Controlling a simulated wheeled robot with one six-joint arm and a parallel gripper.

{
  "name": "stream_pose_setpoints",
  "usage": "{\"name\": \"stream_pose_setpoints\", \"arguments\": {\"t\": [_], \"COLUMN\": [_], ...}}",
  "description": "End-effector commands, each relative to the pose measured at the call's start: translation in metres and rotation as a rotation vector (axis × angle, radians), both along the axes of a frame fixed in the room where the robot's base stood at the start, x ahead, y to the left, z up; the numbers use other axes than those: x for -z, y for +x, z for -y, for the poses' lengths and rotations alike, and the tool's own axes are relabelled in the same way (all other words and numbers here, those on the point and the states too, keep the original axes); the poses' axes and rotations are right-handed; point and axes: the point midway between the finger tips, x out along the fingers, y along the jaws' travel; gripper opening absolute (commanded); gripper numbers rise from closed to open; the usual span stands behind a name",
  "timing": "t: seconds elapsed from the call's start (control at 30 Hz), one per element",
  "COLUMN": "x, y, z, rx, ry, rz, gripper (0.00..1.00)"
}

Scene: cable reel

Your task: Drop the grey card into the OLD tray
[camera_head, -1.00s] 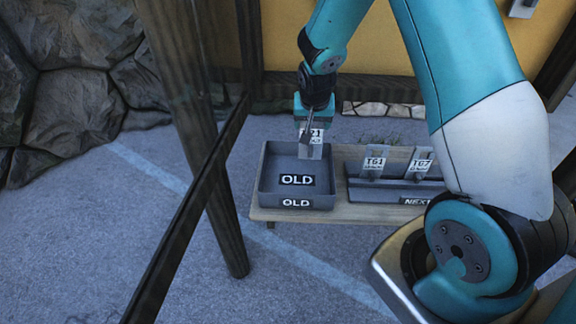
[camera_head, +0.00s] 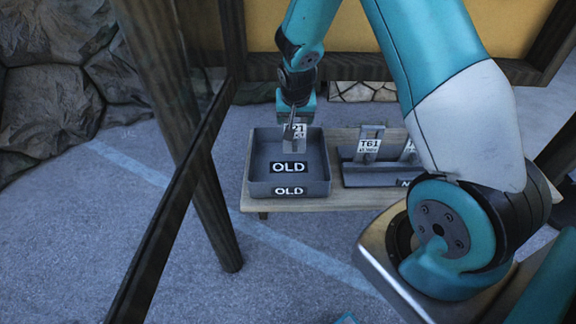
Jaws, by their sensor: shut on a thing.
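The grey card (camera_head: 294,147) hangs upright from my gripper (camera_head: 295,128), with a white label whose text is partly covered by the fingers. My gripper is shut on its upper part. The OLD tray (camera_head: 318,186) is a dark grey open box with OLD labels on its floor and front wall. The card shows over the back part of the tray, seemingly above its floor. I cannot tell the exact height. No other card shows in the tray.
A dark rack (camera_head: 385,174) right of the tray holds cards, one labelled T61 (camera_head: 369,147). Both stand on a wooden bench (camera_head: 341,201). Dark timber posts (camera_head: 217,225) stand at the left. My arm hides the rack's right part.

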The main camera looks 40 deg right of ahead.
Motion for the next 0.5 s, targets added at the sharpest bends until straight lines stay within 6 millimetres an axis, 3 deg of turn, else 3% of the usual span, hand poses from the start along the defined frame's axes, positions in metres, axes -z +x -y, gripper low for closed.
{"name": "stream_pose_setpoints", "arguments": {"t": [0.13,0.17,0.27,0.5], "x": [-0.0010,-0.0010,-0.0012,-0.0016], "y": [0.0003,0.0003,0.0003,-0.0001], "z": [-0.0003,-0.0002,-0.0002,-0.0003], "rx": [0.000,0.000,0.000,0.000], "ry": [0.000,-0.001,-0.001,-0.001], "rz": [0.001,0.001,0.001,0.001], "gripper": [0.34,0.77,1.00,1.00]}}
